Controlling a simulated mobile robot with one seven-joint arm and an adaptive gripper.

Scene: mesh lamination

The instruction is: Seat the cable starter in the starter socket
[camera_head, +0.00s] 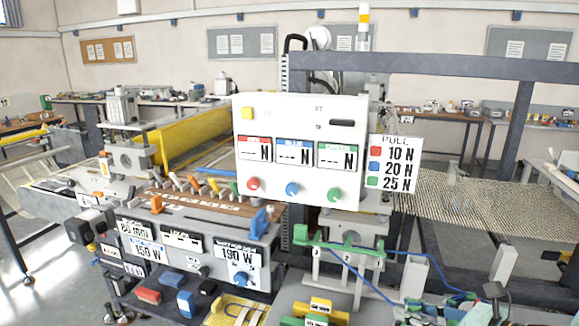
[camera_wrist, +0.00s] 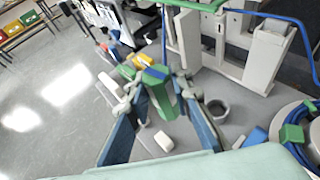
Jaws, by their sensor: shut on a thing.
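In the wrist view my gripper (camera_wrist: 160,92) is shut on a green piece (camera_wrist: 164,101) with a blue patch at its top. It seems to be the cable starter, but its outline is partly hidden by the fingers. In the head view my gripper is at the lower right, cut by the edge and hard to make out. Blue cable (camera_head: 415,253) loops from a green bracket (camera_head: 338,246) on the machine towards the lower right. It also shows in the wrist view (camera_wrist: 270,16). I cannot tell which part is the starter socket.
A white control panel (camera_head: 300,178) stands above the bracket. Yellow and green blocks (camera_head: 320,307) lie at the bottom centre. In the wrist view a round holder with coiled blue cable and a green block (camera_wrist: 291,133) is at the right. Pale posts (camera_wrist: 262,58) stand beyond my gripper.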

